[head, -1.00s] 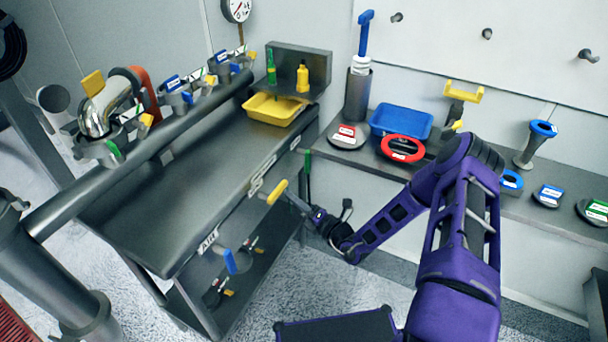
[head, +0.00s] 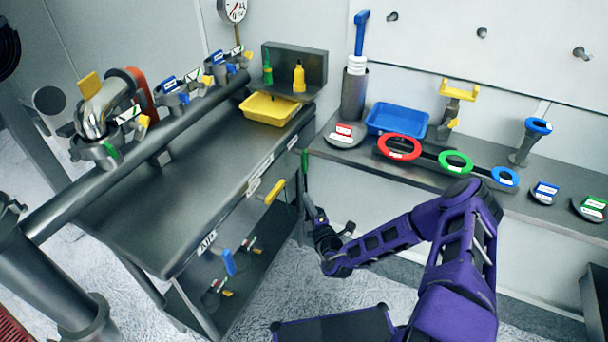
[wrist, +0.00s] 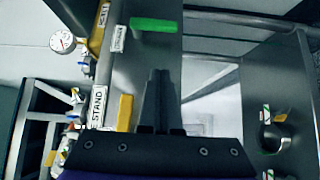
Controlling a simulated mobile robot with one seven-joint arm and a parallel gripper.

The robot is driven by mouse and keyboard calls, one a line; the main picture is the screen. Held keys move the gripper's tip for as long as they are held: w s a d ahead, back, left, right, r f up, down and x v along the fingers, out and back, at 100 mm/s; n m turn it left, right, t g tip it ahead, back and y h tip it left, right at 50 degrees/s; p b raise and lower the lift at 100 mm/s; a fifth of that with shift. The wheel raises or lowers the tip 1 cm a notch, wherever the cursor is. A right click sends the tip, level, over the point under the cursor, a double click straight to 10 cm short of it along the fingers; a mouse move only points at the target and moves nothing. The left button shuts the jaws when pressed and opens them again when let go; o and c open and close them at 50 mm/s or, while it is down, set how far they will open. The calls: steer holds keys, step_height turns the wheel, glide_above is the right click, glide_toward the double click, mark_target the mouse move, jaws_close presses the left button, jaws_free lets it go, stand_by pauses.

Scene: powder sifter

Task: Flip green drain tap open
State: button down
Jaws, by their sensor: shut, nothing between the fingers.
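The green drain tap (head: 305,162) is a slim handle at the right end of the bench's front edge. It stands upright in the head view. In the wrist view the green tap (wrist: 153,25) is a flat bar lying across the top, just beyond my fingertips. My gripper (head: 306,190) points up towards the tap from just below it in the head view. In the wrist view my gripper (wrist: 160,74) is shut and empty, with a visible gap to the tap. Whether the fingers are level with the tap in depth is unclear.
A yellow handle (head: 275,191) and a blue handle (head: 228,262) are on the same bench front, left of my gripper. The yellow handle (wrist: 125,113) is close to my gripper in the wrist view. A side shelf (head: 340,158) with trays and rings stands at right.

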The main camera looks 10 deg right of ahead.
steer(key=w+b, duration=0.1)
steer(key=w, duration=1.1)
steer(key=shift+w+d, duration=0.15)
steer(key=shift+d, duration=0.25)
steer(key=shift+d+f+b, duration=0.1)
steer(key=shift+b, duration=0.2)
